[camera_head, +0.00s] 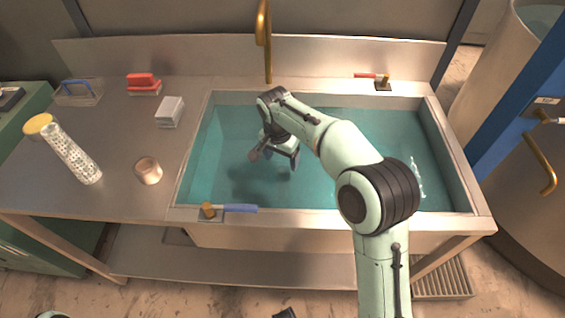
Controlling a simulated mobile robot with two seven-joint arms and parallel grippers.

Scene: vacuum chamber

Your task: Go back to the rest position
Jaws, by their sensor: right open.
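My right arm comes in from the bottom right and reaches over the sink (455,165), which has a teal basin. My right gripper (274,160) hangs above the basin, left of its middle, with its fingers apart and nothing seen between them. A shadow falls on the basin floor below it. Of my left arm, at most small dark and pale parts show at the bottom edge. My left gripper cannot be made out.
On the counter left of the sink are a patterned cylinder (75,158) with a yellow end, a copper cup (148,170), a white block (170,111) and a red-topped item (143,83). A blue-handled valve (230,208) sits on the front rim. A brass faucet (266,40) stands behind.

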